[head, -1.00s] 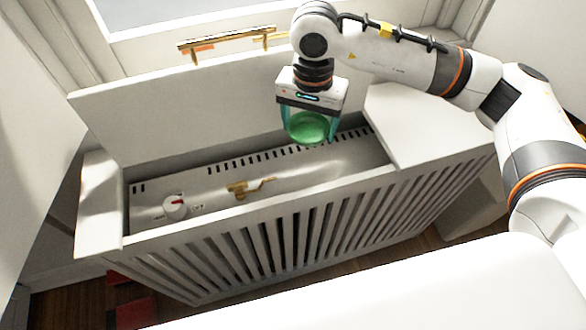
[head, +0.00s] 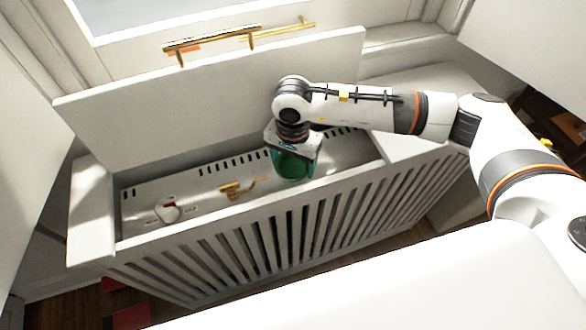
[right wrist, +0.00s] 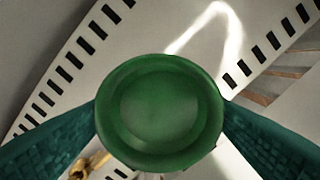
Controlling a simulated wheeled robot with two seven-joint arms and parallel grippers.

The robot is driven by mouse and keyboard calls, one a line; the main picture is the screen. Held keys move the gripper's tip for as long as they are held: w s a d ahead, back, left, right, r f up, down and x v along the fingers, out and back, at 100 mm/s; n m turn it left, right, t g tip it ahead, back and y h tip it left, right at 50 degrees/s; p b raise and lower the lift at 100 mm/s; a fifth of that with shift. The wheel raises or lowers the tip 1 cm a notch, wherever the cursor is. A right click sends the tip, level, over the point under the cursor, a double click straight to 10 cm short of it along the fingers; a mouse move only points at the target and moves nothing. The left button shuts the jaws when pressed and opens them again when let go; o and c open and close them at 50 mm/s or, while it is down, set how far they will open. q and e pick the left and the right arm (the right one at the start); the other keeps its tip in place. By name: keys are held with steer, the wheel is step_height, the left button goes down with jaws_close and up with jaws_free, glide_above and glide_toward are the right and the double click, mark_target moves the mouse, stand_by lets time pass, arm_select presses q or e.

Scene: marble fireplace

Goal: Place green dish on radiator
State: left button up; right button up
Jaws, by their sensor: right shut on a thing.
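The green dish (head: 293,166) is a small round bowl held in my right gripper (head: 292,172). In the right wrist view the dish (right wrist: 159,112) sits between the two teal fingers, which press on its left and right sides. The radiator (head: 207,187) is the pale panel with a row of dark slots inside the open cover box. The dish is over the box opening, near its right part; whether it touches the radiator I cannot tell. The left gripper is not in view.
The raised lid (head: 210,105) stands behind the opening. A white valve knob (head: 167,211) and a brass fitting (head: 236,188) are inside the box. The slatted front (head: 300,232) rises before it. A flat top (head: 430,90) lies to the right.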

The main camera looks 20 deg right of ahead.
mark_target(293, 168)
step_height(293, 168, down, 4)
steer(key=shift+r, duration=0.25)
steer(key=shift+f, duration=0.1)
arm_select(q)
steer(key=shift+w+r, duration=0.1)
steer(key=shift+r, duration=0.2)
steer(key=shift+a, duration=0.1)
arm_select(e)
steer(key=shift+f+b, duration=0.15)
steer(key=shift+b, duration=0.15)
steer(key=o, duration=1.1)
steer(key=shift+c, duration=0.2)
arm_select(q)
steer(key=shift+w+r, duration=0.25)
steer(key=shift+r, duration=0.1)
